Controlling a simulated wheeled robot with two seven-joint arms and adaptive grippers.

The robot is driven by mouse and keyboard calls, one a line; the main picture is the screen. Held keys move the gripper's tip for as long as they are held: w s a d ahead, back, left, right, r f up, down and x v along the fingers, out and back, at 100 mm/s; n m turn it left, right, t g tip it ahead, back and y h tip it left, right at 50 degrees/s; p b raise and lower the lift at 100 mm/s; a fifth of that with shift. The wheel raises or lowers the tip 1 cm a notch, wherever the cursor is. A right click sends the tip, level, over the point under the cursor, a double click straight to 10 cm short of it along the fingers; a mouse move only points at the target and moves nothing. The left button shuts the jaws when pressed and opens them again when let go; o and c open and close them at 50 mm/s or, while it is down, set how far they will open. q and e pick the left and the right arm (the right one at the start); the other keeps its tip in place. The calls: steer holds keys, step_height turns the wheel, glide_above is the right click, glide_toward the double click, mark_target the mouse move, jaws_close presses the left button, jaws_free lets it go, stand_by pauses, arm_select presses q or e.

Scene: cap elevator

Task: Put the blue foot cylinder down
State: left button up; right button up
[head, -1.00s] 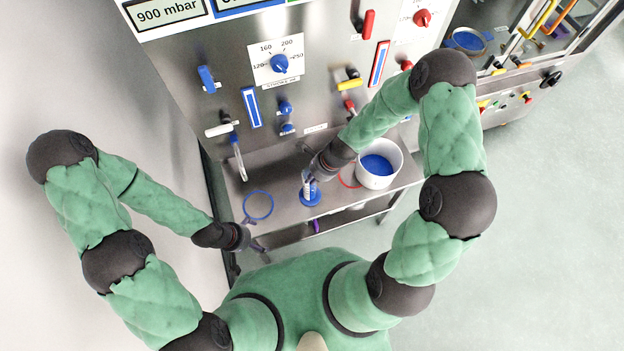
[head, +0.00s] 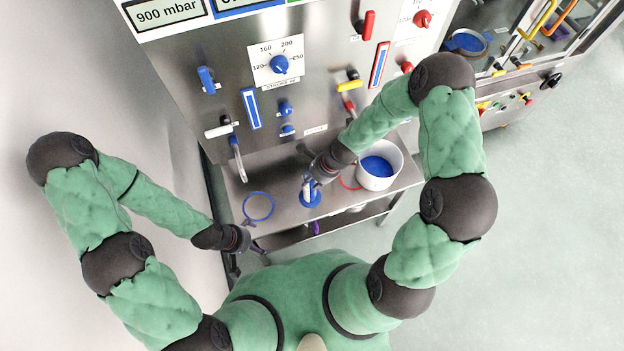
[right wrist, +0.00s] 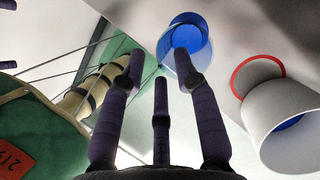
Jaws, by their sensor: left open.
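The blue foot cylinder (head: 311,199) stands upright on the metal shelf (head: 280,215), its round blue foot on the surface. In the right wrist view its blue foot (right wrist: 190,27) shows beyond the fingers. My right gripper (head: 307,168) is open beside the upper part of the cylinder, with one finger spread away to the back left. In the right wrist view the fingers (right wrist: 160,70) are apart, and one fingertip overlaps the cylinder; whether they touch is unclear. My left gripper (head: 256,260) is open and empty near the shelf's front left edge.
A white container (head: 379,165) with a blue inside stands at the shelf's right, beside a red ring (head: 350,178). A blue ring (head: 258,206) lies left of the cylinder. The metal panel (head: 330,105) with knobs and valves rises behind.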

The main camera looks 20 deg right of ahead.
steer(key=p+v, duration=0.6)
steer(key=v, duration=0.6)
steer(key=s+a+f+n, duration=0.4)
steer(key=s+n, duration=0.1)
steer(key=n, duration=0.4)
steer(key=s+a+f+n+g, duration=0.1)
steer(key=s+a+f+n, duration=0.3)
steer(key=n, duration=0.6)
steer(key=shift+s+f+n, duration=0.3)
steer(key=shift+s+f, duration=0.45)
steer(key=shift+s, duration=0.35)
steer(key=shift+a, duration=0.15)
